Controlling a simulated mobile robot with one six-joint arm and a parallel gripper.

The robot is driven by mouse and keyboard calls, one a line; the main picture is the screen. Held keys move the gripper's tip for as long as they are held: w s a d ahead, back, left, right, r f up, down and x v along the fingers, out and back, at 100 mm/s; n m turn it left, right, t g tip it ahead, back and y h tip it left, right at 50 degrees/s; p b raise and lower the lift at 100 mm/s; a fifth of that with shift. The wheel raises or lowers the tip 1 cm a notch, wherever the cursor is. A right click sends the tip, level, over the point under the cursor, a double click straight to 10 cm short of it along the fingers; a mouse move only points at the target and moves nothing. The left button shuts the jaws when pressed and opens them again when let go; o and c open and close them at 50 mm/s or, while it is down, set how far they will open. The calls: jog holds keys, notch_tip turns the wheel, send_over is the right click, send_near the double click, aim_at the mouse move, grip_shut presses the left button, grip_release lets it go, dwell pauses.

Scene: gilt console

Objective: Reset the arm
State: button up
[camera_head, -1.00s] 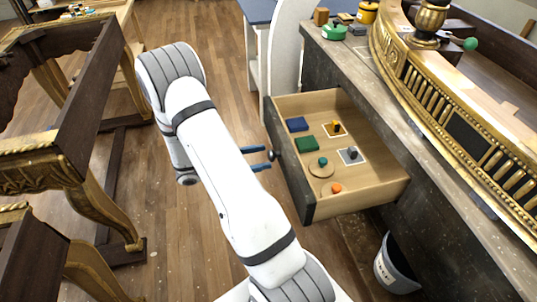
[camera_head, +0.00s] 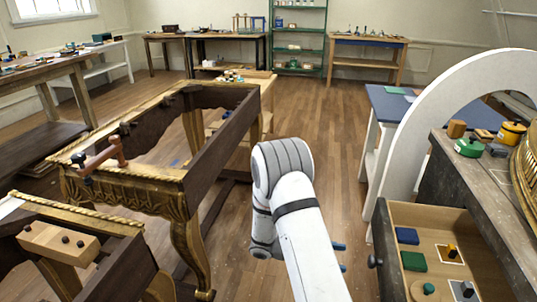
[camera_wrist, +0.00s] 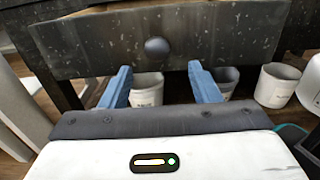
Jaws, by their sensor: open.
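My white arm rises from the bottom of the head view and bends over at its grey-banded elbow. My gripper (camera_head: 340,256) shows there only as blue fingertips past the arm's right side. In the wrist view my gripper (camera_wrist: 163,84) has its two blue fingers wide apart with nothing between them. Beyond them is a dark drawer front with a round knob (camera_wrist: 157,46). The knob lies ahead of the gap between the fingers, apart from them. In the head view the drawer (camera_head: 390,250) stands open to the right of my gripper.
The drawer holds a blue block (camera_head: 407,236), a green block (camera_head: 414,261) and other small pieces. A gilt console frame (camera_head: 190,190) stands left of my arm. Pale bins (camera_wrist: 277,86) stand beneath the drawer. Open wooden floor (camera_head: 325,125) lies beyond my arm.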

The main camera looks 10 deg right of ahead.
jog(key=s+a+r+m+t+y+p, duration=0.3)
jog(key=s+a+r+m+y+p, duration=0.1)
jog(key=r, duration=0.5)
jog(key=s+a+r+m+t+y+p, duration=0.3)
jog(key=r+y, duration=0.4)
jog(key=r, duration=0.3)
jog(key=s+a+r+m+t+y+p, duration=0.3)
jog(key=s+a+r+m+y+p, duration=0.2)
jog(key=r, duration=0.5)
jog(key=shift+s+a+r+m+t+y, duration=0.15)
jog(key=shift+s+a+m+t+y, duration=0.15)
jog(key=shift+s+a+m, duration=0.35)
jog(key=shift+s+d, duration=0.15)
jog(key=shift+d, duration=0.05)
